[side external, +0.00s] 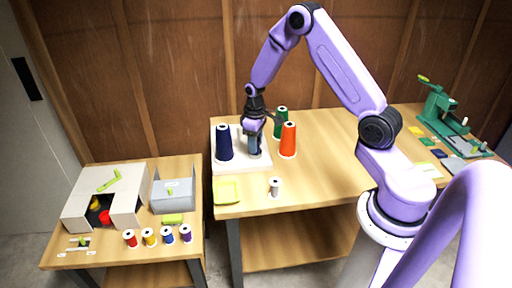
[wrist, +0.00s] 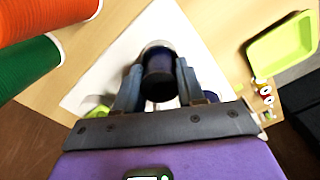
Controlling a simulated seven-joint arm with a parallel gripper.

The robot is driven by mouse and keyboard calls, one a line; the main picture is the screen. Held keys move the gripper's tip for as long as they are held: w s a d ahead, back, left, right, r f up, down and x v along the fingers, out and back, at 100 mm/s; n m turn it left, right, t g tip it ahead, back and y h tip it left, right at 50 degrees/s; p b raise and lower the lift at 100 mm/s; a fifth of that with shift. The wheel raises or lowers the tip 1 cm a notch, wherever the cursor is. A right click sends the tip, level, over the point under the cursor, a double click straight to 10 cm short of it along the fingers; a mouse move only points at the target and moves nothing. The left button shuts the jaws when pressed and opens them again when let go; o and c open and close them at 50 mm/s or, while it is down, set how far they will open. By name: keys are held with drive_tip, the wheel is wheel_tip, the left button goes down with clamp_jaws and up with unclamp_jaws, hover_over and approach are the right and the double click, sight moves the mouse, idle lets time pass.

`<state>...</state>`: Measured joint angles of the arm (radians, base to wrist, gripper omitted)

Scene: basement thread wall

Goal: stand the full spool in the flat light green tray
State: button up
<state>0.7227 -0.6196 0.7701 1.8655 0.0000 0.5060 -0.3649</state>
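The flat light green tray (side external: 227,191) lies empty at the front left corner of the main table; it also shows in the wrist view (wrist: 284,50). My gripper (side external: 253,150) points down over the white board (side external: 262,165). In the wrist view my gripper (wrist: 158,82) has its fingers on both sides of a dark navy spool (wrist: 159,72), apparently touching it. I cannot tell whether this spool rests on the board or hangs just above it. A pale, mostly bare spool (side external: 274,187) stands right of the tray.
A navy cone (side external: 224,143) stands left of my gripper. Orange (side external: 288,140) and green (side external: 280,120) cones stand to its right. A lower table holds several small coloured spools (side external: 168,235), a grey bin (side external: 172,194) and a pale box (side external: 110,190). Bare wood surrounds the tray's right side.

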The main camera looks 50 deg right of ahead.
drive_tip(key=shift+r, duration=0.15)
drive_tip(key=shift+r, duration=2.4)
drive_tip(key=a+n, duration=0.2)
drive_tip(key=a, duration=0.4)
drive_tip(key=s+a+n, duration=0.1)
drive_tip(key=a+n, duration=0.1)
drive_tip(key=a, duration=0.4)
drive_tip(key=s+a+f+n, duration=0.1)
drive_tip(key=a+n, duration=0.1)
drive_tip(key=a, duration=0.4)
drive_tip(key=shift+s+f, duration=0.1)
drive_tip(key=shift+s, duration=0.05)
drive_tip(key=shift+a+f, duration=0.1)
drive_tip(key=shift+f, duration=1.65)
drive_tip(key=shift+f, duration=0.1)
drive_tip(key=shift+f, duration=1.6)
